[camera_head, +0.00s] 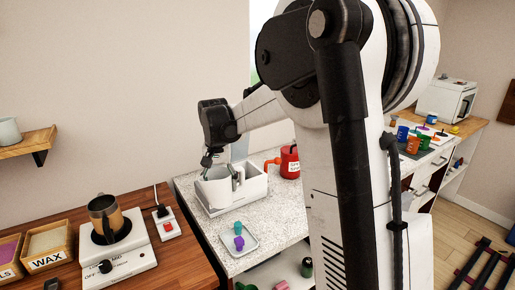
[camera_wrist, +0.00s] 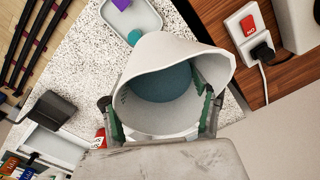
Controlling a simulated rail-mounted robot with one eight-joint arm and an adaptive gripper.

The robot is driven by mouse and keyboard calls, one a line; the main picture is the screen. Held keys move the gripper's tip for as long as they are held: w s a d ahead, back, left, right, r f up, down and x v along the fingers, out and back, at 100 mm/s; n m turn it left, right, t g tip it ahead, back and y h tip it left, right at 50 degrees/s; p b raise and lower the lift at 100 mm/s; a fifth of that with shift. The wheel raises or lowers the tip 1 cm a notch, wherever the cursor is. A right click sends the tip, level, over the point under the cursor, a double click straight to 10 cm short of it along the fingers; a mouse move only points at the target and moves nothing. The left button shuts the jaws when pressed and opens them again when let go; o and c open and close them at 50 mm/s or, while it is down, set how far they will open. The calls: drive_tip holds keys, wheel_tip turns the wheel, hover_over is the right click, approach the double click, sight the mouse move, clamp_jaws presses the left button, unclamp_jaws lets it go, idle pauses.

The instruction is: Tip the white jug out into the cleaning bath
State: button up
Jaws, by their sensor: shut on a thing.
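The white jug (camera_wrist: 150,55) fills the middle of the wrist view, its wide mouth facing the camera and blue-teal liquid (camera_wrist: 165,83) inside. My gripper (camera_wrist: 160,117) is shut on it, with green-padded fingers at both sides of the rim. I see no stream of liquid. The bath is not clearly seen in the wrist view.
A red can (camera_head: 290,162) stands behind and right of the bath. A small tray (camera_head: 251,244) with purple and teal pieces lies in front. Left are a hotplate (camera_head: 122,254) with a brown pot (camera_head: 104,218) and a switched socket (camera_head: 167,226). My arm hides the counter's right part.

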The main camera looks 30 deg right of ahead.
drive_tip(key=w+d+m+g+p, duration=0.1)
drive_tip(key=w+d+m+p, duration=0.2)
drive_tip(key=d+m, duration=0.3)
drive_tip(key=w+d+r+m+h+p, duration=0.1)
drive_tip(key=w+d+m+p, duration=0.2)
drive_tip(key=d, duration=1.2)
drive_tip(key=shift+w+d+m+g, duration=0.15)
drive_tip(key=shift+w+m+g, duration=0.3)
drive_tip(key=shift+m, duration=0.95)
drive_tip(key=shift+w+r, duration=0.1)
drive_tip(key=w+d+r+n+t+h+p, duration=0.1)
drive_tip(key=w+d+r+n+t+p, duration=0.1)
drive_tip(key=w+d+r+n, duration=0.2)
drive_tip(key=shift+w+r+n, duration=1.9)
drive_tip(key=shift+r+n, duration=0.05)
drive_tip(key=shift+n, duration=0.75)
wheel_tip(320, 180, down, 6)
drive_tip(key=h+b, duration=0.3)
drive_tip(key=b, duration=0.2)
